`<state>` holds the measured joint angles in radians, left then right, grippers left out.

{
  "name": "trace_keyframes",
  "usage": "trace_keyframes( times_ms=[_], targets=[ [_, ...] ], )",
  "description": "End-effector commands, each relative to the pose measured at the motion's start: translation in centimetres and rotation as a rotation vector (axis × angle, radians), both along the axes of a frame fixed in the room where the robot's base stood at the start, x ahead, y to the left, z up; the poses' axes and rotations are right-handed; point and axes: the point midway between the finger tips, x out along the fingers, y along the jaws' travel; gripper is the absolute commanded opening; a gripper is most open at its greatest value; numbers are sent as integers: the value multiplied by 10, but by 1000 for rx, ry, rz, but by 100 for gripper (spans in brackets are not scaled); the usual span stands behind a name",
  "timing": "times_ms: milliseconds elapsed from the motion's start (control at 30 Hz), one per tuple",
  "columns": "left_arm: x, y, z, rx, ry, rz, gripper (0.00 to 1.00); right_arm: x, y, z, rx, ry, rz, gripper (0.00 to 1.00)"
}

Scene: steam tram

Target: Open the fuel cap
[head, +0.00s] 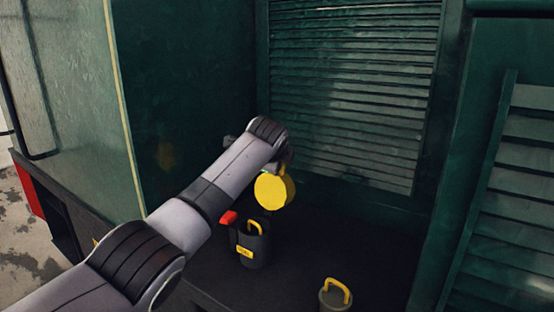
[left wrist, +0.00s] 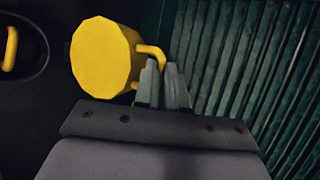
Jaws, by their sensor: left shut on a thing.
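A yellow round cap (head: 274,192) with a small yellow handle is at the end of my left arm in the head view. It also shows in the left wrist view (left wrist: 102,57), where its handle (left wrist: 152,54) reaches between the fingertips. My left gripper (left wrist: 164,74) is shut on this handle. In the head view the fingers are mostly hidden behind the wrist and the cap. The cap hangs above a dark canister (head: 253,250) and appears apart from it. My right gripper is in neither view.
The dark canister has a yellow handle, a yellow label and a red part (head: 228,217) beside it. Another canister (head: 334,300) with a yellow handle stands at the front. Green louvred panels (head: 350,90) close the back and right. Dark floor (head: 340,240) lies open between them.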

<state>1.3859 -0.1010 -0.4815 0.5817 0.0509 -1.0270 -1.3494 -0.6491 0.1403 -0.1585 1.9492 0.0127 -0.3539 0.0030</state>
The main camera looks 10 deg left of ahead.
Motion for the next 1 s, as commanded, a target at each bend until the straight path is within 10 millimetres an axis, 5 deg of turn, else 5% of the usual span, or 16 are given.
trace_keyframes(
  times_ms=[33, 233, 300, 333, 1000],
  targets=[
    [2, 5, 13, 5, -27, 5, 0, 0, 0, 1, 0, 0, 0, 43],
    [2, 4, 14, 4, -28, 4, 0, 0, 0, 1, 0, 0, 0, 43],
    [3, 4, 14, 3, -29, 5, 30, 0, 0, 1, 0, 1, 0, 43],
    [2, 4, 14, 4, -28, 4, 35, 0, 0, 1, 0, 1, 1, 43],
    [-6, 3, 11, 5, -13, 6, 35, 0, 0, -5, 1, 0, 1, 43]
  ],
)
